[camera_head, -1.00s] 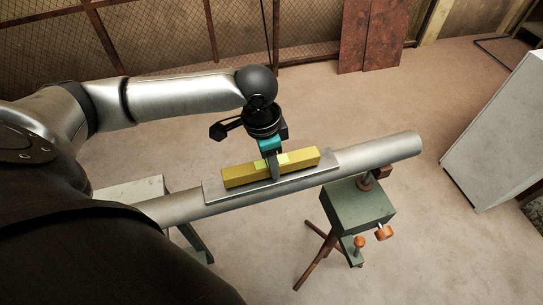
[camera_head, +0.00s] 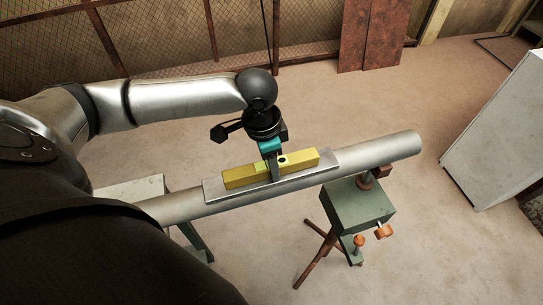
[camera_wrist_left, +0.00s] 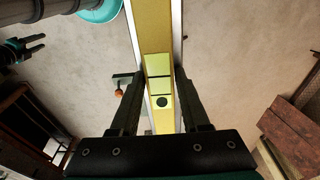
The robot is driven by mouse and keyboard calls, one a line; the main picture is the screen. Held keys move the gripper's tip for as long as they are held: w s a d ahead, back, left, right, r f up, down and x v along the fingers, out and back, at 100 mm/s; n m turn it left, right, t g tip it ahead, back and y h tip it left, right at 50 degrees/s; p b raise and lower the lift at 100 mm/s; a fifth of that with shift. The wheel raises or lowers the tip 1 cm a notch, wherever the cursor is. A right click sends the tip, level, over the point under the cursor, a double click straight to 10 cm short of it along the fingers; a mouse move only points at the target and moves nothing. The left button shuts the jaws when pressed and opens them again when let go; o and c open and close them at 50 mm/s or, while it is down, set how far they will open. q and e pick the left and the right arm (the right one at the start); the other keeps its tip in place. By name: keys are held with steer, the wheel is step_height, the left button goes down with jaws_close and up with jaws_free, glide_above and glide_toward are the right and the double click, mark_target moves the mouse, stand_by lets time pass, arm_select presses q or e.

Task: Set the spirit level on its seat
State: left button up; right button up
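The yellow spirit level (camera_head: 240,178) lies lengthwise on a flat grey seat plate (camera_head: 216,194) on top of the sloping metal pipe (camera_head: 395,147). Its pale green window with a dark round spot shows in the left wrist view (camera_wrist_left: 159,85). My left gripper (camera_head: 273,172) reaches down over the level's middle, one finger on each side. In the left wrist view its fingers (camera_wrist_left: 160,74) straddle the level and look parted. Any small gap at the fingertips is hard to see. My right gripper (camera_wrist_left: 38,46) shows small at the upper left of that view, prongs apart and empty.
A green stand with orange knobs (camera_head: 357,207) supports the pipe's right part. Another stand (camera_head: 130,190) is under its left part, partly hidden by my body. A white cabinet (camera_head: 500,135) stands at the right. The floor behind the pipe is clear.

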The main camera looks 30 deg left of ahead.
arm_select(q)
steer(key=o, duration=0.4)
step_height(320, 180, up, 15)
steer(key=s+a, duration=0.1)
steer(key=shift+s, duration=0.25)
steer(key=shift+a, duration=0.1)
